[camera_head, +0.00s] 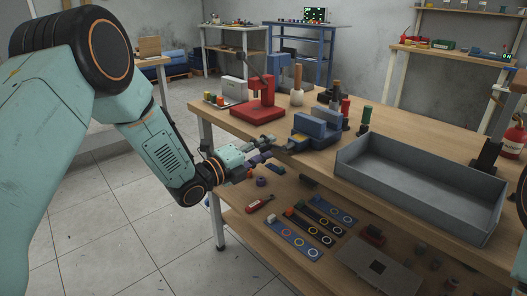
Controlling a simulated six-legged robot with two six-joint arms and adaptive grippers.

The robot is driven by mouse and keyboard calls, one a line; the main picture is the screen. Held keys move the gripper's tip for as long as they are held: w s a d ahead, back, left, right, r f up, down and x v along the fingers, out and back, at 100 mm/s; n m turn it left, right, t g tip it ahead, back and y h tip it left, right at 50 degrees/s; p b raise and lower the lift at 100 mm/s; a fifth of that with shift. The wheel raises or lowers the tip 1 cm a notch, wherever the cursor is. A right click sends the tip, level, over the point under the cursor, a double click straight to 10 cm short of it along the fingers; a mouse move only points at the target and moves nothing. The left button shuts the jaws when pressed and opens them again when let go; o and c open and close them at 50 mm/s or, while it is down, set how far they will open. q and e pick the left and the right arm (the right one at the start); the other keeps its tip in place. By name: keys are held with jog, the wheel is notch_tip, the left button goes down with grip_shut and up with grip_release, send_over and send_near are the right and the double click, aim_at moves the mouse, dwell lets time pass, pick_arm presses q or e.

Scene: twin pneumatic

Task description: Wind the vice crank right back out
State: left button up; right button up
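The blue vice (316,130) stands on the near edge of the wooden workbench, with yellowish parts low at its front left. My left gripper (267,148) is at the bench's front edge, just left of the vice's front end. Its fingers point right, toward the vice. The crank is too small and too covered by the fingers to make out clearly. I cannot tell whether the fingers touch it or hold it. My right gripper is out of view.
A large grey tray (420,209) sits right of the vice on the bench (225,118). A red press-like tool (258,108) stands behind my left gripper. The lower shelf holds strips with coloured rings (294,240). Tiled floor lies open at the left.

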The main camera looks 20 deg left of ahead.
pick_arm(q)
jog(key=shift+c, duration=0.2)
grip_shut()
jog(key=shift+f, duration=0.1)
